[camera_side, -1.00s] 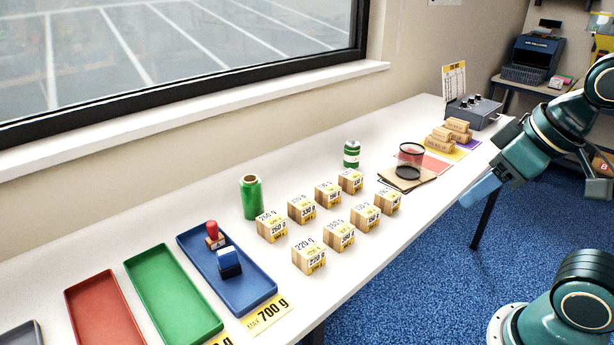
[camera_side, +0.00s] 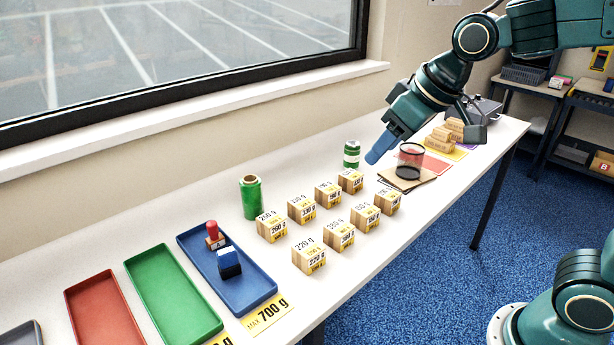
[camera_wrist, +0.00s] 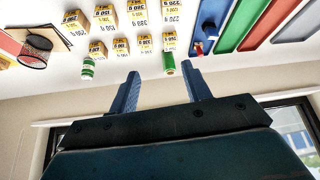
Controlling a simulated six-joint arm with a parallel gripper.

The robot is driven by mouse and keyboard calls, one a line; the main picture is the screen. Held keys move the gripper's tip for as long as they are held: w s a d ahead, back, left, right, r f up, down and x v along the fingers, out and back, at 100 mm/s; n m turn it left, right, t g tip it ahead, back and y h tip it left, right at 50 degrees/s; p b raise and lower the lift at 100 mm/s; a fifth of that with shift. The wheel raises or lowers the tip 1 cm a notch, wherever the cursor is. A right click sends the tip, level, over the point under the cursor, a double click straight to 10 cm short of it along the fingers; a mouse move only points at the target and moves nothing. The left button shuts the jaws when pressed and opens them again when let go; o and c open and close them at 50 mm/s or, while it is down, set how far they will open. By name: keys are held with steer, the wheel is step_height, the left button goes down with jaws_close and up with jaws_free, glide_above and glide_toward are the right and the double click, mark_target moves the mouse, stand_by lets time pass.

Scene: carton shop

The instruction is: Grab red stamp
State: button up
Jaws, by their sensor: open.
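The red stamp (camera_side: 213,234) stands upright in the blue tray (camera_side: 262,288), toward its back end. A blue stamp (camera_side: 229,262) stands in front of it in the same tray. In the wrist view the red stamp (camera_wrist: 199,47) is small, at the near end of the blue tray (camera_wrist: 203,12). My gripper (camera_side: 424,145) is over the far right part of the table, well away from the stamps. In the wrist view my gripper (camera_wrist: 159,88) has its two blue fingers apart, with nothing between them.
A green roll (camera_side: 251,197) and several labelled wooden blocks (camera_side: 309,258) stand between my gripper and the blue tray. A small green can (camera_side: 351,155) and a black mesh cup (camera_side: 410,162) stand nearer my gripper. Green (camera_side: 205,325) and red (camera_side: 103,310) trays lie left.

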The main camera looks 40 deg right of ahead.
steer(key=w+a+f+n, duration=0.1)
steer(key=w+a+f, duration=0.25)
steer(key=w, duration=0.35)
steer(key=w+a+f+n, duration=0.1)
steer(key=w+a+f, duration=0.1)
steer(key=w+a, duration=0.35)
steer(key=n+y, duration=0.1)
steer(key=y, duration=0.1)
glide_toward(215, 224)
steer(key=s+r, duration=0.1)
steer(key=r, duration=0.1)
steer(key=shift+s+f, duration=0.1)
steer(key=shift+f, duration=0.15)
steer(key=shift+x, duration=4.25)
steer(key=shift+d+f, duration=0.1)
steer(key=shift+x, duration=2.55)
